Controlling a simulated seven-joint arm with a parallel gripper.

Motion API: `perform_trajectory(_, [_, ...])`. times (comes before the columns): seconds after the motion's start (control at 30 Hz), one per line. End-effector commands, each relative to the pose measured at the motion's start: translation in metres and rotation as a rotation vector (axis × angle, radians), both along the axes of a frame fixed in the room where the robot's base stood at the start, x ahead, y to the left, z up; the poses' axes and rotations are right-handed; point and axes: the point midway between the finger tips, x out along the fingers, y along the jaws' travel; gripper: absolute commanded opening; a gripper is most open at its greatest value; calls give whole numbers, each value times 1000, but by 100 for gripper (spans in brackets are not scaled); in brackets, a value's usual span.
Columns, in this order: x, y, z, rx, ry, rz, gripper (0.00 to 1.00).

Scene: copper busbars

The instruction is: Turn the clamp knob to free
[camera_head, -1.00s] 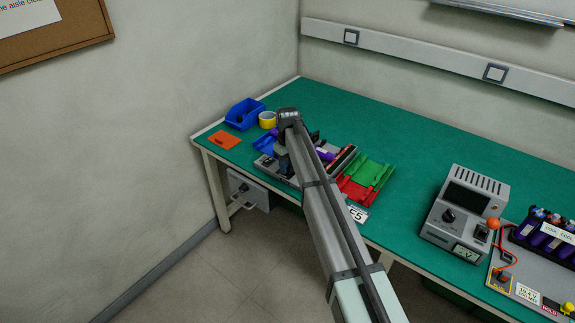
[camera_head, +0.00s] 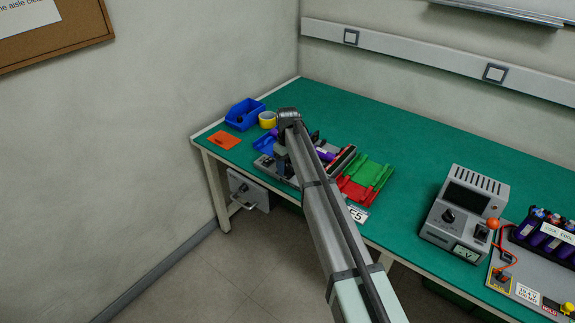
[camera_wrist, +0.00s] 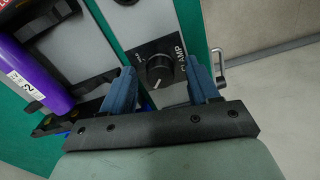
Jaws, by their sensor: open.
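The clamp knob (camera_wrist: 159,70) is a round black knob with a white pointer line, on a black plate labelled "CLAMP" in the wrist view. The pointer faces down and slightly left in that view. My gripper (camera_wrist: 160,82) is open, with one blue finger on each side of the knob. I see gaps between the fingers and the knob; the height between them is hard to judge. In the head view my arm hides the knob, and my gripper (camera_head: 284,158) shows only in part above the grey fixture.
A purple cell (camera_wrist: 32,78) lies left of the knob in the wrist view. Red and green trays (camera_head: 368,175) lie right of the fixture. A blue bin (camera_head: 245,113), yellow tape roll (camera_head: 267,119) and orange card (camera_head: 223,140) lie left. A grey meter box (camera_head: 463,213) stands right.

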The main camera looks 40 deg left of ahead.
Motion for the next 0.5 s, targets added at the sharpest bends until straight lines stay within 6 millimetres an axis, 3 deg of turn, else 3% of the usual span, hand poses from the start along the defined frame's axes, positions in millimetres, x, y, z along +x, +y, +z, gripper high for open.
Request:
perform_trajectory(0.27, [0,0,13,1,-1,0,60])
perform_trajectory(0.5, [0,1,57,2,-1,0,60])
